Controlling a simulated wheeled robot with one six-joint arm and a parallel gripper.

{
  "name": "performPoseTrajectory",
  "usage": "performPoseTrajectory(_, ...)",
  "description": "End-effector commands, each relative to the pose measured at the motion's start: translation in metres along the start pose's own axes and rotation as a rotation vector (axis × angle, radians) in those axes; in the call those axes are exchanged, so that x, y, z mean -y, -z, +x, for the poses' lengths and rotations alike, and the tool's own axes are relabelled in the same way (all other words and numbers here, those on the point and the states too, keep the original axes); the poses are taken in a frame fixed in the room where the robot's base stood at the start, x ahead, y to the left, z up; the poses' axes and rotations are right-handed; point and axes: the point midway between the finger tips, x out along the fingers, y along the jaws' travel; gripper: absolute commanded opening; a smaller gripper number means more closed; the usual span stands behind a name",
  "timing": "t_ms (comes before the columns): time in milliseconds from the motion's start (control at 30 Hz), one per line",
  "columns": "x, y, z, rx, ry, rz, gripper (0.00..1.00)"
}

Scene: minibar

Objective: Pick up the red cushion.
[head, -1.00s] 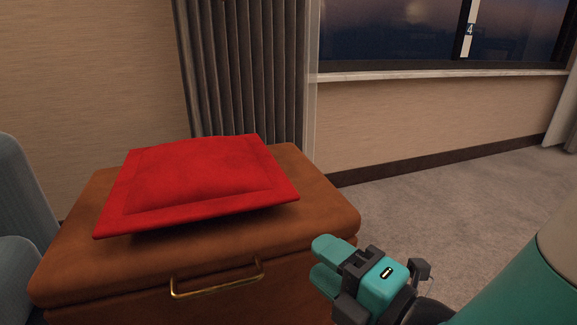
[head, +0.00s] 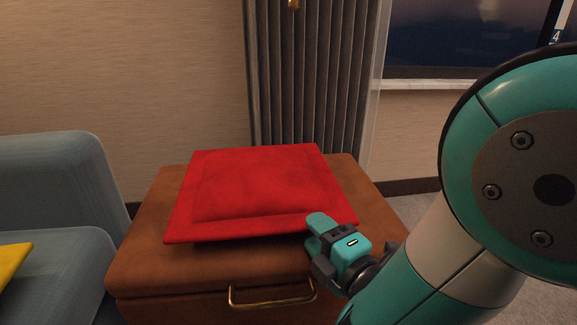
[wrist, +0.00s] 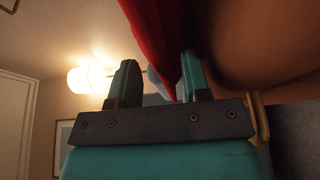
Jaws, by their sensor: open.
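The red cushion (head: 265,185) lies flat on a brown leather box-like seat (head: 180,270) with a brass handle. My gripper (head: 314,232) is open at the cushion's right front corner, low over the seat's top. In the wrist view my gripper (wrist: 156,82) has its two fingers spread. The cushion's edge (wrist: 152,35) shows in the gap between them, closer to the right finger, beside the seat's brown surface (wrist: 260,45). I cannot tell whether either finger touches the cushion. The fingers partly hide its corner in the head view.
A blue-grey sofa (head: 50,180) with a yellow cushion (head: 12,270) stands at the left. A grey curtain (head: 310,80) and a window (head: 460,40) are behind. Carpet (head: 415,208) shows to the right of the seat. A lit wall lamp (wrist: 88,80) shows in the wrist view.

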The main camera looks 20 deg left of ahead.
Motion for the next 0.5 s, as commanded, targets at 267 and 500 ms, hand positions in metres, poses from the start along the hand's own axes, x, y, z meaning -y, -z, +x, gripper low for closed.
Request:
performPoseTrajectory(267, 0.0003, -0.0079, -0.0026, 0.015, 0.0, 0.0, 0.32)
performPoseTrajectory(500, -0.0005, -0.0078, -0.0025, 0.014, -0.002, 0.0, 0.0)
